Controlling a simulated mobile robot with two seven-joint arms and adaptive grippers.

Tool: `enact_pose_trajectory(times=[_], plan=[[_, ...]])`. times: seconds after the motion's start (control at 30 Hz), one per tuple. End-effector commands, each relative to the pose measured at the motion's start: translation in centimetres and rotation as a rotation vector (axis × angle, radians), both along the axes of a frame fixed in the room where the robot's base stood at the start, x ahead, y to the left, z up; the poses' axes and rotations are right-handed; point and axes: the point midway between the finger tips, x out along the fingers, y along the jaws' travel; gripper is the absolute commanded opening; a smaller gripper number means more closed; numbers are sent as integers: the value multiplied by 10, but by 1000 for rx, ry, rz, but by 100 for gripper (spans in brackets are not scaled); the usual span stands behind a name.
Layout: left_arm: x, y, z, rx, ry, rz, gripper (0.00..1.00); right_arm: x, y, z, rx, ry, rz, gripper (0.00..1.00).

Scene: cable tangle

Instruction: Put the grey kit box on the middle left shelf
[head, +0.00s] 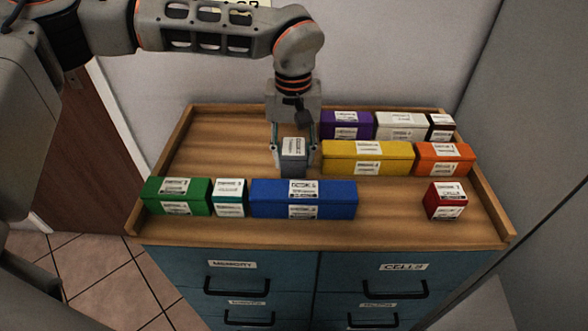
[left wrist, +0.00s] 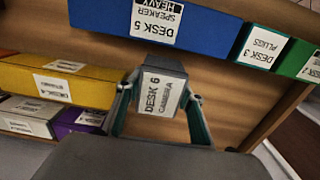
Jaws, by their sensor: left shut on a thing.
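The grey kit box (head: 293,162) is on or just above the wooden top of the cabinet, behind the blue box; I cannot tell if it touches the wood. In the left wrist view the grey box (left wrist: 160,88) carries a white label reading "DESK 6 CAMERA". My left gripper (head: 294,150) comes down from above and is shut on it, one finger on each side. The fingers also show in the left wrist view (left wrist: 160,108). My right gripper is not in view. No shelf is clearly seen in either view.
A yellow box (head: 368,152) is close to the right of the grey box. A blue box (head: 270,197), teal box (head: 230,207) and green box (head: 165,207) line the front. Purple, white, brown, orange and red boxes stand right. The wooden top (head: 215,145) has bare room at left.

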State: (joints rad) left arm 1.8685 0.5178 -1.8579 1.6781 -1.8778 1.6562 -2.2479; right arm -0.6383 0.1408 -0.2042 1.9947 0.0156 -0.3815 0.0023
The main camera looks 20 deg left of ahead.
Motion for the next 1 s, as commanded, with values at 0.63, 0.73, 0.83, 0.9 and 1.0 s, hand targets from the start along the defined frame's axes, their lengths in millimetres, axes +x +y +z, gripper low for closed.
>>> enact_pose_trajectory(times=[0.63, 0.73, 0.83, 0.9, 1.0], plan=[[0, 0, -43, -1, -1, -1, 14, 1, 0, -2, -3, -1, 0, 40], [0, 0, -45, 0, 0, -1, 14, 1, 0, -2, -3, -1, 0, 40], [0, 0, -46, 0, 0, 0, 50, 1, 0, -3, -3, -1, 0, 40], [0, 0, -46, 0, 0, 0, 54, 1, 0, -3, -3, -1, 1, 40], [0, 0, -46, 0, 0, 0, 54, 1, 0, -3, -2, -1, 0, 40]])
